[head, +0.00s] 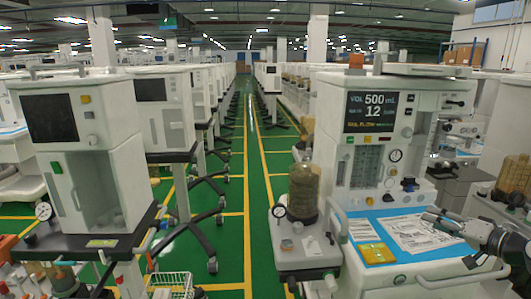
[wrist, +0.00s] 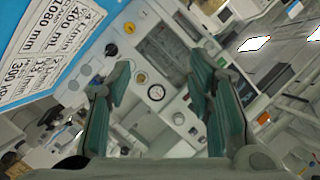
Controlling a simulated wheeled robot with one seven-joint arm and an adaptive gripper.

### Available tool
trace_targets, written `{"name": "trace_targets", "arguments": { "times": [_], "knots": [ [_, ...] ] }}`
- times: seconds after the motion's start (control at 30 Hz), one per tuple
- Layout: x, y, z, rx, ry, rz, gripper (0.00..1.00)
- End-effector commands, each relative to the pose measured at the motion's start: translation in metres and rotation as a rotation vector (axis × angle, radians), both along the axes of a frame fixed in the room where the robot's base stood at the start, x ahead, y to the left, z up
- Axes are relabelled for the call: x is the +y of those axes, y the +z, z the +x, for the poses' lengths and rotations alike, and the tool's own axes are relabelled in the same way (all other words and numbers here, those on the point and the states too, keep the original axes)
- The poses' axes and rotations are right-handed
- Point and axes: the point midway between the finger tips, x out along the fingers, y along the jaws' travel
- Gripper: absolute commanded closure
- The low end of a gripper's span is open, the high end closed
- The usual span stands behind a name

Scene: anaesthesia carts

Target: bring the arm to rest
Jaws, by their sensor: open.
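My gripper (head: 441,222) is over the right part of the blue work surface (head: 354,229) of the right-hand anaesthesia cart (head: 345,107), in the head view. In the wrist view my gripper (wrist: 164,95) has its two green-padded fingers wide apart, with nothing between them. Behind the fingers the cart's front panel (wrist: 175,122) shows, tilted, with a round gauge and knobs. My arm comes in from the right edge of the head view.
Printed sheets (head: 416,233) and a yellow packet (head: 376,253) lie on the blue surface. A bellows jar (head: 303,192) stands to its left. Another cart (head: 93,120) stands at the left. The green aisle (head: 247,150) between the cart rows is clear.

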Motion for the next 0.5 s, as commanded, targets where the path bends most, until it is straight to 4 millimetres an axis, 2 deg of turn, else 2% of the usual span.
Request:
{"name": "trace_targets", "arguments": {
  "times": [0.27, 0.5],
  "knots": [
    [0.034, -0.012, 0.007, 0.065, 0.075, -0.033, 0.52],
    [0.079, -0.030, 0.010, 0.161, 0.178, -0.085, 0.52]
  ]
}}
